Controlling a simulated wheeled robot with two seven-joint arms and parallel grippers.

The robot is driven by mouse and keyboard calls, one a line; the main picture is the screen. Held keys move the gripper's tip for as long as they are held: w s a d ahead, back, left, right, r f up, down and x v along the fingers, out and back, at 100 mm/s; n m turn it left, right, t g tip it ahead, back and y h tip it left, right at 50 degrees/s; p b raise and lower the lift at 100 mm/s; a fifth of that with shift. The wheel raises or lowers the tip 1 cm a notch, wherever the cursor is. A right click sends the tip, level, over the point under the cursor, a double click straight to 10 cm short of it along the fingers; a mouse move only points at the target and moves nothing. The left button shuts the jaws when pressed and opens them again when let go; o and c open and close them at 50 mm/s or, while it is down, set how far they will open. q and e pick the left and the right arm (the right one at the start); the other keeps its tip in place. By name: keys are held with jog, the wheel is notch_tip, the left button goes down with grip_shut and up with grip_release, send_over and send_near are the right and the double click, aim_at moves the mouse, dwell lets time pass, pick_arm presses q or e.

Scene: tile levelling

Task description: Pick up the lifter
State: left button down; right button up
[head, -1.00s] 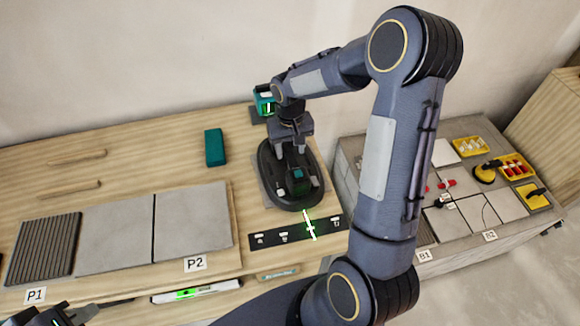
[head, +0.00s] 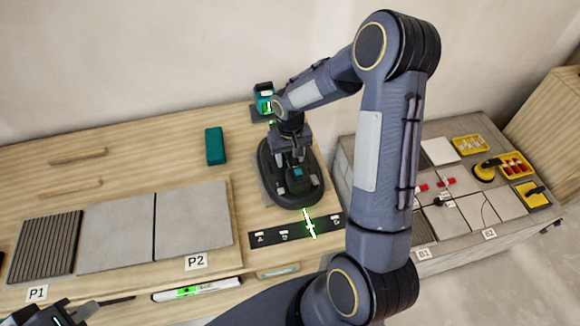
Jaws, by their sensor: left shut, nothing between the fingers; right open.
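A black oval device (head: 308,187), which looks like the lifter, lies on the wooden bench in the middle of the head view. It has a raised middle part with a small teal patch. My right gripper (head: 291,160) is open over the back part of the device, its fingers pointing down; whether they touch it I cannot tell. My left gripper (head: 62,317) is shut and empty at the bottom left edge, partly out of view.
Grey tiles (head: 192,222) and a ribbed dark pad (head: 45,247) lie left. A teal block (head: 215,146) and a green-lit laser device (head: 264,99) stand behind. A black marked strip (head: 297,230) lies in front. The right bench (head: 470,245) holds tiles and yellow trays.

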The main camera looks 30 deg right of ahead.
jog(key=shift+f, duration=0.1)
dwell(0.3)
grip_shut()
jog(key=shift+w, duration=0.1)
